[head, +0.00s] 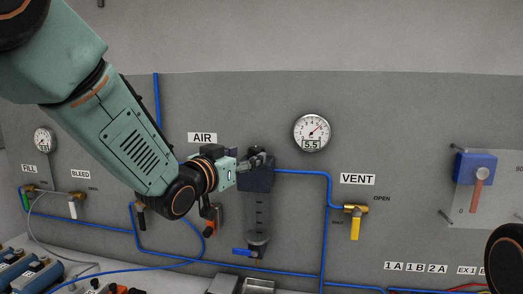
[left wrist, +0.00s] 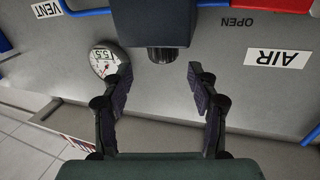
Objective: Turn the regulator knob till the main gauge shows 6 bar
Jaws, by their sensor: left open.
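The main gauge (head: 312,132) is a round white dial on the grey panel, with 5.5 on its digital readout. It also shows upside down in the left wrist view (left wrist: 104,62). The regulator (head: 257,180) is a dark block with a clear bowl under it, right of the AIR label. Its dark ribbed knob (left wrist: 162,54) shows in the left wrist view. My left gripper (left wrist: 160,82) is open, with the knob lined up between its fingers, just beyond the tips. In the head view the left gripper (head: 257,161) partly covers the regulator's top. My right gripper is not in view.
Blue air lines (head: 300,172) run along the panel. A yellow-handled VENT valve (head: 355,222) sits to the right, and a blue switch box with a red lever (head: 480,185) farther right. A smaller gauge (head: 44,140) is at far left.

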